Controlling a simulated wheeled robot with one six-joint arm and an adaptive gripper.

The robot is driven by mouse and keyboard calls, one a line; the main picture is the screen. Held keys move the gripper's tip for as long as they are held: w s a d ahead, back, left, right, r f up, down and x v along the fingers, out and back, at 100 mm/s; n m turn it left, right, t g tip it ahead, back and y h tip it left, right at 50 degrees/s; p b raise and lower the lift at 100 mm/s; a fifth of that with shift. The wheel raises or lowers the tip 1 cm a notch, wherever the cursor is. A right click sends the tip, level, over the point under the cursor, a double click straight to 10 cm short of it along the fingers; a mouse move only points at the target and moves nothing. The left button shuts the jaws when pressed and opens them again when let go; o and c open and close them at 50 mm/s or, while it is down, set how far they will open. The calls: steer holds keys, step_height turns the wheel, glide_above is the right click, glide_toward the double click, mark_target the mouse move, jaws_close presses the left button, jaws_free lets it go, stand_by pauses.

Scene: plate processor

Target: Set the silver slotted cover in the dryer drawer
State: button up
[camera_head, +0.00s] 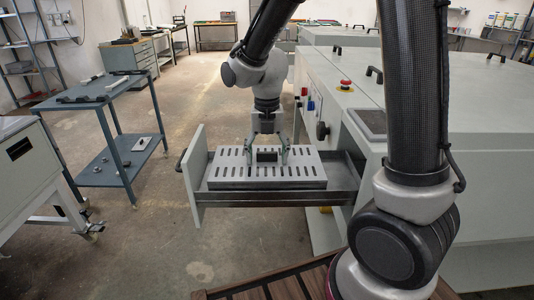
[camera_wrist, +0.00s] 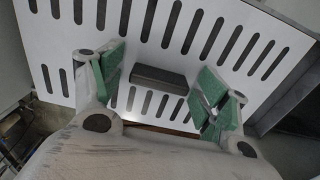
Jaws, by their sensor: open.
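The silver slotted cover (camera_head: 230,172) lies inside the pulled-out dryer drawer (camera_head: 275,198) in the head view, and seems to sit flat. It fills most of the wrist view (camera_wrist: 180,25), with rows of dark slots. A dark block handle (camera_wrist: 158,78) stands at its middle and also shows in the head view (camera_head: 267,154). My gripper (camera_head: 269,150) points down over the cover. Its green-padded fingers (camera_wrist: 157,88) are apart on either side of the handle, with gaps between pads and handle. Whether the fingertips touch the cover is hard to tell.
The drawer's front panel (camera_head: 195,170) stands upright at the left. The grey machine body (camera_head: 320,90) with a red button (camera_head: 345,84) is at the right. A blue trolley (camera_head: 100,90) stands at the left, with open floor between it and the drawer.

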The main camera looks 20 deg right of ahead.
step_height(320, 180, up, 13)
steer(key=s+d+r+m+t, duration=0.1)
steer(key=s+d+m, duration=0.6)
steer(key=m, duration=0.9)
steer(key=s+d+r+m+t, duration=0.1)
steer(key=s+d+m+t, duration=0.2)
steer(key=s+d+m, duration=0.5)
steer(key=s+m, duration=0.4)
steer(key=m, duration=0.4)
steer(key=shift+r, duration=0.25)
steer(key=shift+a, duration=0.15)
